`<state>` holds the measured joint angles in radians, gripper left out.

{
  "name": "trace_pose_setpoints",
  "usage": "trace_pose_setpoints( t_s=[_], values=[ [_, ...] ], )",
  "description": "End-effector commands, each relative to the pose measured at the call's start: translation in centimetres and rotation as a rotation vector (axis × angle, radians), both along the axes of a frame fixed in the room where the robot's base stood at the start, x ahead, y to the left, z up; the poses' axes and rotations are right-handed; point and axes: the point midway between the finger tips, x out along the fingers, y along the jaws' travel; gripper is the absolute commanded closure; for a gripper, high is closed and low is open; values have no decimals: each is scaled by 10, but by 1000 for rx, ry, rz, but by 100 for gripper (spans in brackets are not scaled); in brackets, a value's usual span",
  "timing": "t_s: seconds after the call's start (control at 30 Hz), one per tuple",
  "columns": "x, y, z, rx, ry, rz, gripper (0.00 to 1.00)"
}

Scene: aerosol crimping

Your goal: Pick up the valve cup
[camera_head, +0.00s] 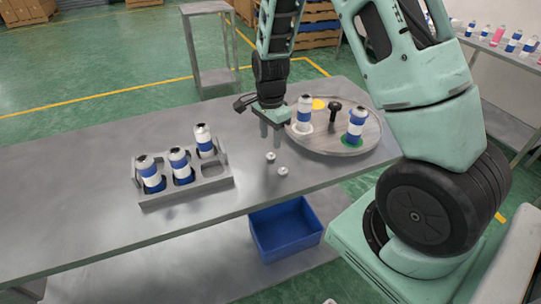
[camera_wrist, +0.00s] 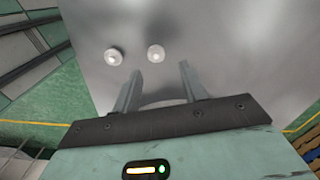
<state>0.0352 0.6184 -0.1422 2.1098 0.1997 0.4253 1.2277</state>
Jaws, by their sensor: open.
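Two small pale valve cups lie apart on the grey table. In the head view one valve cup (camera_head: 270,157) is farther back and the other valve cup (camera_head: 283,171) is nearer the front edge. In the wrist view they show as one round cup at the left (camera_wrist: 114,56) and one near the middle (camera_wrist: 156,53). My gripper (camera_head: 270,145) points down above the table, just behind the farther cup in the head view. Its two fingers (camera_wrist: 158,88) are spread with nothing between them. In the wrist view both cups lie beyond the fingertips.
A grey rack (camera_head: 187,192) holding blue-and-white cans stands to the left. A round turntable (camera_head: 340,144) with a white-and-blue can (camera_head: 304,115), another can (camera_head: 356,125) and a black knob (camera_head: 334,112) is at the right. A blue bin (camera_head: 286,230) sits below the table.

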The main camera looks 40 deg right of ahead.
Motion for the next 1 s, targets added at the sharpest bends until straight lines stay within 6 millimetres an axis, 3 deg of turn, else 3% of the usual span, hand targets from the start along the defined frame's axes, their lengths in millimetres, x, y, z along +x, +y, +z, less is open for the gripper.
trace_pose_setpoints(
  t_s=[0.17, 0.5, 0.83, 0.97, 1.0],
  values=[
    [-1, 1, -10, 1, 2, 1, 57],
    [-6, 2, -51, 1, 3, 2, 57],
    [-5, 2, -57, 0, 0, 1, 57],
    [-5, 2, -57, 0, 0, 1, 93],
    [-5, 2, -57, 0, 0, 1, 97]
  ],
)
